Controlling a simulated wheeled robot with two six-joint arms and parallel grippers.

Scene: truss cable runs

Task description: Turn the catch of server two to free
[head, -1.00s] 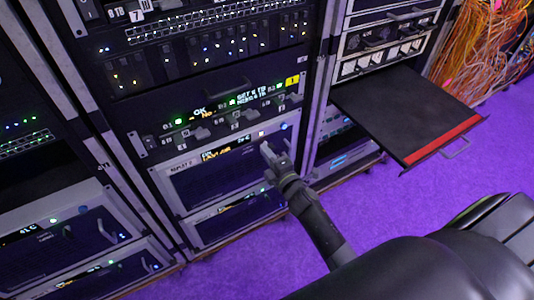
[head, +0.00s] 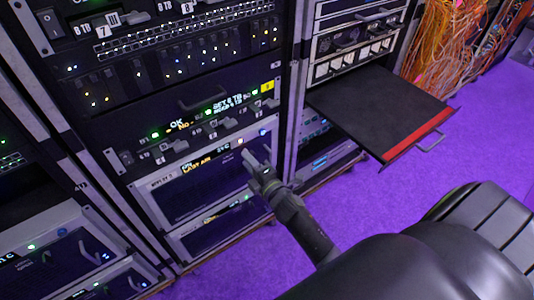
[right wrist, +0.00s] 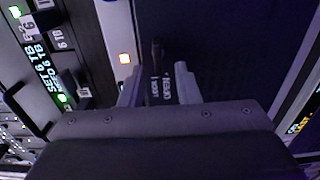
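The unit with a label that seems to end in 2 (head: 160,183), likely server two, is a silver-framed box with a dark mesh front and an amber display (head: 196,165). My right gripper (head: 254,160) is at the right end of its front, below a small lit button (head: 240,141). In the right wrist view the two grey fingers (right wrist: 159,88) stand apart. A dark upright catch or lever (right wrist: 156,58) with small white lettering shows between them, with gaps visible on both sides. Whether a finger touches it I cannot tell. My left gripper is not in view.
A panel with green lights and black levers (head: 213,124) sits just above the unit. A black pull-out shelf (head: 365,110) with a red front strip juts out to the right. Orange cables (head: 440,50) hang at the far right. Purple floor (head: 400,205) is clear.

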